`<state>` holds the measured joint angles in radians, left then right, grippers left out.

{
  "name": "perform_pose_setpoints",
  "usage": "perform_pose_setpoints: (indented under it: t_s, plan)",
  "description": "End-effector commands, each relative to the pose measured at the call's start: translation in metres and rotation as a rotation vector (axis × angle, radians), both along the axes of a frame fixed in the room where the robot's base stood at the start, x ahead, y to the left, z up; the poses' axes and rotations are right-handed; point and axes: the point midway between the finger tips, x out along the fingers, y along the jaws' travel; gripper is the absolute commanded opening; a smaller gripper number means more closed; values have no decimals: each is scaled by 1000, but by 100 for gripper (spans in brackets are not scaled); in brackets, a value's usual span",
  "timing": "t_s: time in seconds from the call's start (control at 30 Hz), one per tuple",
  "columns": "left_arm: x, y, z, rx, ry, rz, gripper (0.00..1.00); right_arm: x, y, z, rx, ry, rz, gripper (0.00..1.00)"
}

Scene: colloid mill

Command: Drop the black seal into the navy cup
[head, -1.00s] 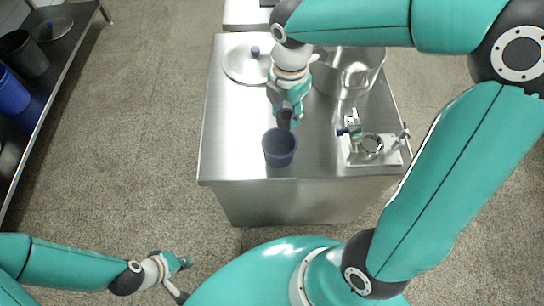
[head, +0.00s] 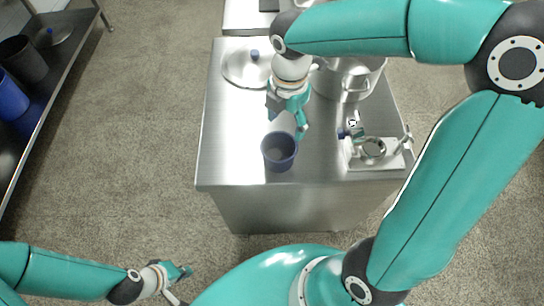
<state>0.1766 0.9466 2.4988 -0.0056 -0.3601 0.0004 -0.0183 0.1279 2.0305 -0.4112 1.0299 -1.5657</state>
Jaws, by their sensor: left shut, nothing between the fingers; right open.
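The navy cup (head: 268,160) stands upright near the front edge of the steel table. My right gripper (head: 291,127) is open just behind the cup's far rim, with nothing visible between its fingers. The black seal cannot be made out now. The inside of the cup is shaded, so I cannot tell whether the seal lies in it. My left gripper (head: 180,284) is shut and empty, low over the floor at the lower left, well away from the table.
The steel table (head: 225,165) bears a round lid (head: 240,68) at the back left, a steel pot (head: 345,80) at the back right and a metal fixture (head: 375,150) at right. A shelf at far left holds a black bin (head: 22,58) and a blue bin (head: 10,97).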

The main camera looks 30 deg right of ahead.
Motion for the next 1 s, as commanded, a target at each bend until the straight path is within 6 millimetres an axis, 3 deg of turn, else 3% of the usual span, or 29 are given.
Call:
perform_pose_setpoints:
  t_s: [0.27, 0.7, 1.0]
  plan:
    - [0, 0, 1, 0, 0, 0, 0, 2, 0, 22, 0, -6, 0, 70]
    - [0, 0, 0, 0, 0, 0, 0, 3, 0, 103, 1, -3, 1, 70]
    - [0, 0, 0, 0, 0, 0, 0, 3, 0, 119, 0, 0, 1, 70]
